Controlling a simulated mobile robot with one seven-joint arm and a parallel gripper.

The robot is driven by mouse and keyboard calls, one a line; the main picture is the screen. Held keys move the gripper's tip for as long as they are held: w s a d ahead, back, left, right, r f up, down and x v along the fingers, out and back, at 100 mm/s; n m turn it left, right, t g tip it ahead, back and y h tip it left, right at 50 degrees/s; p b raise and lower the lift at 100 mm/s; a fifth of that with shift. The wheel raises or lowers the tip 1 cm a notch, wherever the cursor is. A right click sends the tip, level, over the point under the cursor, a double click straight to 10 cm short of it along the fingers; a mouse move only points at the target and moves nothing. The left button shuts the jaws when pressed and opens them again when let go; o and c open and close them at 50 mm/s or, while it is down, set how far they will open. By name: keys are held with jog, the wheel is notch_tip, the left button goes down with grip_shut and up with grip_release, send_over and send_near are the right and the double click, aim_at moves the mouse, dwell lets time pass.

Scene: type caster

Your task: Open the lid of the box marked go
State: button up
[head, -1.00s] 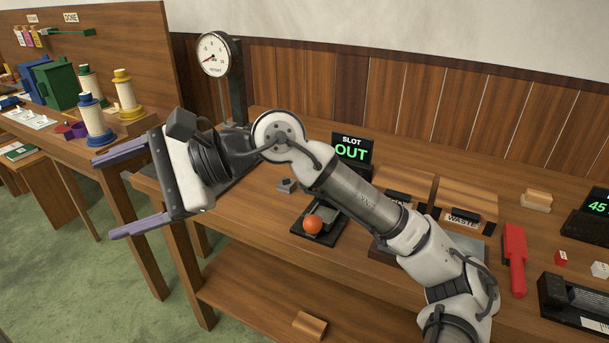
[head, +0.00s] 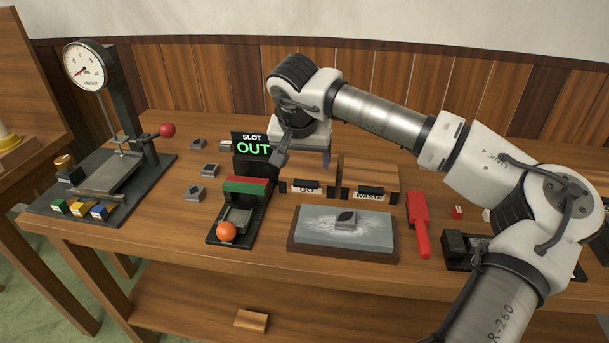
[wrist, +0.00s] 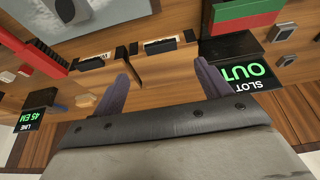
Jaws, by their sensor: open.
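The box marked GO (head: 309,187) stands on the table, just right of the slot display; its lid looks shut. A dark handle sits at its front above the label, which is partly covered in the head view. In the wrist view the GO box (wrist: 168,68) is upside down between my fingers. My gripper (head: 308,156) is open and empty, pointing down over the back of the GO box. In the wrist view my gripper's two purple fingers (wrist: 163,72) spread to either side of the lid. I cannot tell whether they touch it.
The WASTE box (head: 369,175) stands directly right of the GO box. The slot display (head: 252,150) is close on the left. In front lie a grey slab (head: 320,240) with a dark piece on it and a red tool (head: 418,225). A weighing scale (head: 105,180) stands at left.

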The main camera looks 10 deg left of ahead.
aim_at(306, 183)
jog(key=p+x, duration=0.1)
jog(key=x, duration=0.8)
jog(key=shift+s, duration=0.1)
jog(key=c, duration=1.4)
jog(key=shift+p, duration=0.3)
